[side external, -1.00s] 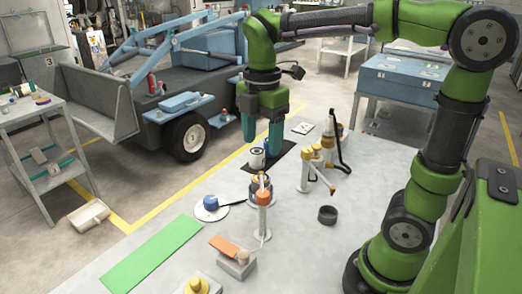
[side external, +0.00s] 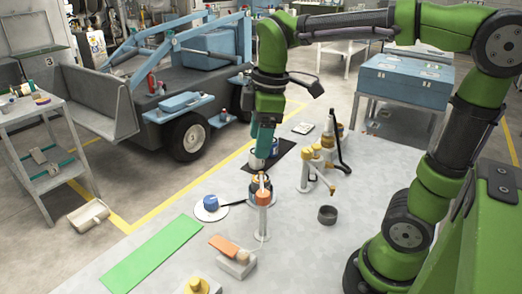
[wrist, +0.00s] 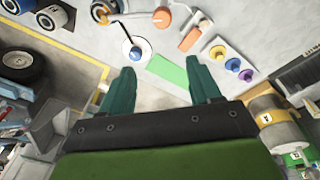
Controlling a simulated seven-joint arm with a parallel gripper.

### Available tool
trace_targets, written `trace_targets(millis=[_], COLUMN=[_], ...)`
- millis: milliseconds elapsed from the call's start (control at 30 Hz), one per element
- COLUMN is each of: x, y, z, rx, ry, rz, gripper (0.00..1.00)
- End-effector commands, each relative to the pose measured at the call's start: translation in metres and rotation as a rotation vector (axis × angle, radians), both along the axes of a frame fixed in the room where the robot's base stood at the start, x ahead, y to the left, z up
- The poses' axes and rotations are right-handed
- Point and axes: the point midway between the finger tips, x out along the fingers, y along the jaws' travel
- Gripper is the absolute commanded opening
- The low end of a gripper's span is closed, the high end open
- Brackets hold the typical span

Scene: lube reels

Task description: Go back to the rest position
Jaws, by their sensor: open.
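My gripper (side external: 263,152) is above the grey work table (side external: 345,250), its teal fingers pointing down and seen nearly edge-on in the side external view. In the wrist view my gripper (wrist: 161,70) has its two fingers spread wide, with nothing between them. I cannot tell the exact gap between fingertips and can there.
An orange-topped post (side external: 263,197), a blue knob on a white disc (side external: 211,203), a white and yellow stand (side external: 307,170) and a dark ring (side external: 327,214) are on the table. A green mat (side external: 152,252) lies front left. A cart (side external: 170,110) stands behind.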

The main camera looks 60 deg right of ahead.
Motion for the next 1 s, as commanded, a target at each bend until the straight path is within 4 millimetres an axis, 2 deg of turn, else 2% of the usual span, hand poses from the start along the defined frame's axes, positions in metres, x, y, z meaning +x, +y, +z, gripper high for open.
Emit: trace_targets(millis=[200, 400, 600, 1000], x=[-0.026, -0.055, -0.072, -0.072], y=[0.006, 0.01, 0.011, 0.011], z=[-0.015, -0.027, -0.029, -0.025], rx=[0.204, 0.467, 0.548, 0.552], ry=[-0.15, -0.259, -0.303, -0.314], rz=[-0.556, -0.986, -1.039, -1.032], gripper=[0.63, 0.63, 0.63, 0.63])
